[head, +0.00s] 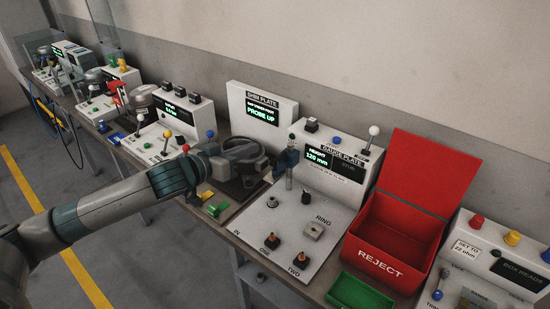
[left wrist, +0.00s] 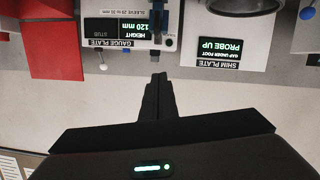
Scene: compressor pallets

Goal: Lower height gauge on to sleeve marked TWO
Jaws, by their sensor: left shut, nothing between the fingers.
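The height gauge (head: 287,160) stands at the left edge of the gauge plate panel, with a blue-grey head on a slim post; it also shows in the left wrist view (left wrist: 169,43). Its display (head: 318,156) reads 120 mm. Two dark sleeves with orange at the base stand upright on the white gauge plate (head: 255,221): one at the label ONE (head: 270,242), one at TWO (head: 302,258). The gauge head is apart from sleeve TWO. My left gripper (left wrist: 158,78) is shut and empty; its fingers are hard to make out in the head view. My right gripper is not in view.
A ring block (head: 314,230) sits near the sleeves. A white-balled lever (head: 373,134) tops the panel. An open red reject bin (head: 387,252) and green tray (head: 357,292) lie to the right. A grey round housing (head: 240,151) stands left of the gauge.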

